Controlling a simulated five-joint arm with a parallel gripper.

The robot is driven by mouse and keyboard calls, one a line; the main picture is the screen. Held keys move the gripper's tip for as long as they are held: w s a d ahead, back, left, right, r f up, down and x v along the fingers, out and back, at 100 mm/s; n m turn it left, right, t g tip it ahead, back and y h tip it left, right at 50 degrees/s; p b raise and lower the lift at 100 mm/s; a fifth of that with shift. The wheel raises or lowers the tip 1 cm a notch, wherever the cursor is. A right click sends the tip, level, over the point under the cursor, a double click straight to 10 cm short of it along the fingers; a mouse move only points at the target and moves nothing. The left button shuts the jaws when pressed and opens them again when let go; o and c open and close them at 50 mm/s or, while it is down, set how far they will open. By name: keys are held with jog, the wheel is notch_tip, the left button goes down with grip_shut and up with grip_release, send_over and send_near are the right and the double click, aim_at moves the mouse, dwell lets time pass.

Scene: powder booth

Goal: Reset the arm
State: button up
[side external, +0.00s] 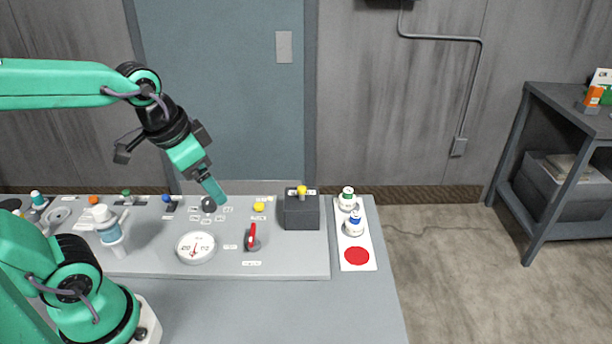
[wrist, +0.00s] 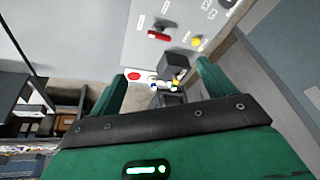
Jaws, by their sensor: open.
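My gripper (side external: 213,190) is raised above the back part of the grey control panel (side external: 290,262), its fingers pointing down and to the right. In the side view only one green finger shows clearly. In the wrist view both fingers of my gripper (wrist: 163,82) are spread, with nothing held between them. Through the gap the wrist view shows a dark box (wrist: 173,66) and a white mat with a red disc (wrist: 134,75), both well beyond the fingertips. A dark round knob (side external: 208,205) lies just below the fingertip in the side view.
Two small bottles stand on the white mat (side external: 352,239). A shelf (side external: 575,115) is far right.

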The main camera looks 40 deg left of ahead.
jog(key=shift+s+r+n+t, duration=0.4)
jog(key=shift+s+n, duration=0.15)
jog(key=shift+s, duration=0.25)
jog(key=shift+s+r+n+t, duration=0.35)
jog(key=shift+s+n, duration=0.2)
jog(key=shift+s, duration=0.2)
jog(key=shift+c, duration=0.2)
